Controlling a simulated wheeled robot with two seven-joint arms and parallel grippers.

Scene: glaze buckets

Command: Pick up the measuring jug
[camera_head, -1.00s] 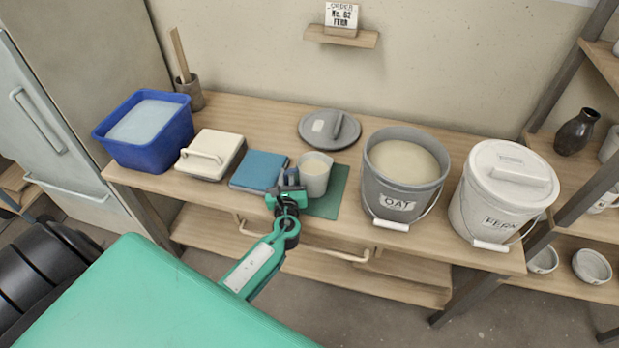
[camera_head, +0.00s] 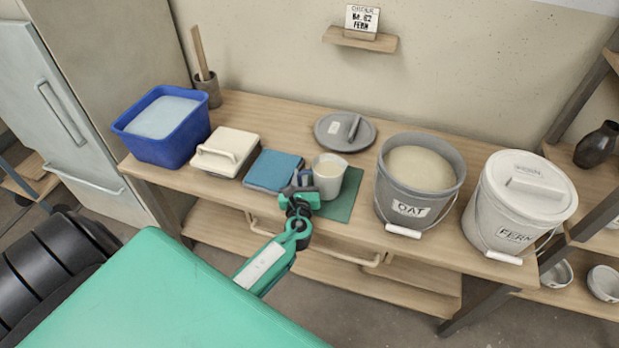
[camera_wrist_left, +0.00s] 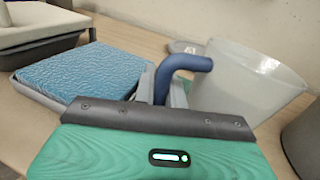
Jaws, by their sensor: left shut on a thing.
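The measuring jug (camera_head: 328,178) is pale grey with a pouring lip and a blue handle, and something cream-coloured shows inside it. It is at the green mat (camera_head: 345,206) on the bench; I cannot tell whether its base touches the mat. My left gripper (camera_head: 301,187) is at the jug's near left side, shut on the handle. In the left wrist view the blue handle (camera_wrist_left: 186,64) rises between the jaws, with the jug's body (camera_wrist_left: 245,82) to the right. My right gripper is not in view.
A grey lid (camera_head: 333,140) lies behind. The OAT bucket (camera_head: 405,203) and FERN bucket (camera_head: 505,234) stand to the right.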

